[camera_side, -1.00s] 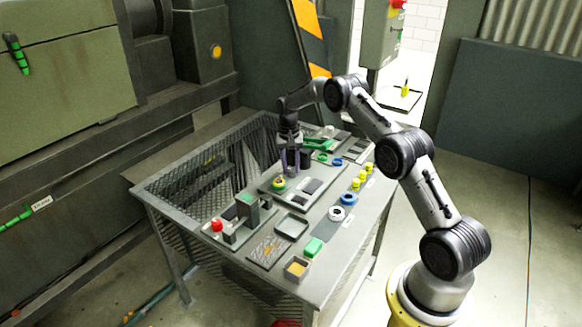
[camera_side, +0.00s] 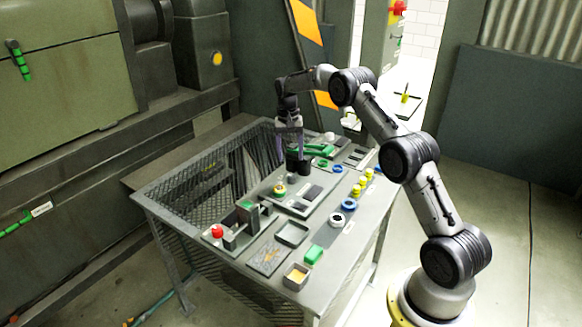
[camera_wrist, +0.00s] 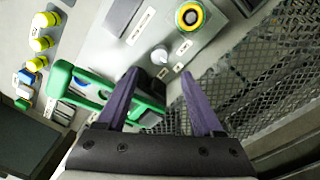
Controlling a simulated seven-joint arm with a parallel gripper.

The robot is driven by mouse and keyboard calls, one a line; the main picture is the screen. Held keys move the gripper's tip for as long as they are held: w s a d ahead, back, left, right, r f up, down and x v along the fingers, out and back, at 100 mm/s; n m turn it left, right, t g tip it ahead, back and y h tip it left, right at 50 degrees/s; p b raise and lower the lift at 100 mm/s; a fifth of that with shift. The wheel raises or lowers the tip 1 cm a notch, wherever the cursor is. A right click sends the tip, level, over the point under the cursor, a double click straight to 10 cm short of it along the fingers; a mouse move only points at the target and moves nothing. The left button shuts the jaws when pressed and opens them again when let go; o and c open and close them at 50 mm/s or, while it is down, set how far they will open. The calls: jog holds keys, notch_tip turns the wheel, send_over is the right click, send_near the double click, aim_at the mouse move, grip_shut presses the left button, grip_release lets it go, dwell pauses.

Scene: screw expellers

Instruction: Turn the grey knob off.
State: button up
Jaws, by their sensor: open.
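A small light-grey knob (camera_wrist: 159,57) with a stem sits on the grey panel in the wrist view, with small white labels around it. My gripper (camera_wrist: 158,74) is open and empty there. Its two purple fingers straddle the line to the knob, with the tips just short of it in the picture. I cannot tell the height gap. In the side view my gripper (camera_side: 293,158) points down over the far part of the table. The knob cannot be made out in the side view.
A yellow-ringed button (camera_wrist: 190,14) lies close past the fingertips. A green handle (camera_wrist: 92,92) runs left of and beneath the fingers. Yellow buttons (camera_wrist: 41,43) line the left side. The mesh (camera_wrist: 275,75) is at right. A red knob (camera_side: 217,231) stands at the table's near left.

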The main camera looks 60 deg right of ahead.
notch_tip(320, 180, up, 6)
jog(key=shift+w+a, duration=0.1)
dwell(0.4)
